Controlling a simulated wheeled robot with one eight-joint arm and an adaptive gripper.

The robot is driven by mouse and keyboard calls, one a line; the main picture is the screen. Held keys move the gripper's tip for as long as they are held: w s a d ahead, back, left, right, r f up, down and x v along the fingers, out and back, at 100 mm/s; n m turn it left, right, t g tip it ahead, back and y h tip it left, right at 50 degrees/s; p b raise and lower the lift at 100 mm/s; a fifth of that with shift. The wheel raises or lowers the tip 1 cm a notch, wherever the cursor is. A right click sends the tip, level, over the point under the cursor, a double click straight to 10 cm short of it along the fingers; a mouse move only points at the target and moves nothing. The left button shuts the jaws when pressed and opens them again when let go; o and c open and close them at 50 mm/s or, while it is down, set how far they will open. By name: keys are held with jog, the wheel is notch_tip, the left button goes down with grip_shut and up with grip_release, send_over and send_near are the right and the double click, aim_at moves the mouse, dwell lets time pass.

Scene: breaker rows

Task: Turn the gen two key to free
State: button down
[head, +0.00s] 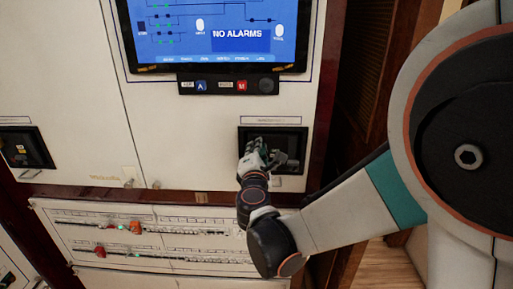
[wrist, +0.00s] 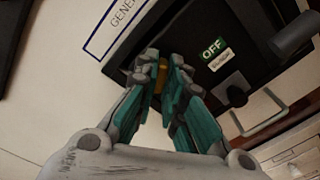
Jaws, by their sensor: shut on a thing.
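My gripper (head: 257,152) is at a black recessed panel (head: 296,138) on the right side of the white cabinet. In the wrist view my gripper (wrist: 163,68) is shut on a small brass-yellow part, seemingly the key (wrist: 161,78). The fingertips hide most of it, so I cannot tell its angle. Beside it on the panel is a green OFF label (wrist: 213,47) with a small pale label (wrist: 222,61) below. A white plate (wrist: 118,22) above begins with "GENE"; the rest is cut off.
A screen (head: 212,30) above reads NO ALARMS, with a button strip (head: 228,86) under it. Another black panel (head: 24,147) is at the left. Breaker rows (head: 165,232) with red handles lie below. A dark cylindrical knob (wrist: 293,36) sticks out right of my fingers.

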jog(key=n, duration=1.1)
jog(key=shift+s+n, duration=0.1)
jog(key=shift+n, duration=0.3)
dwell(0.3)
jog(key=c, duration=1.7)
grip_release()
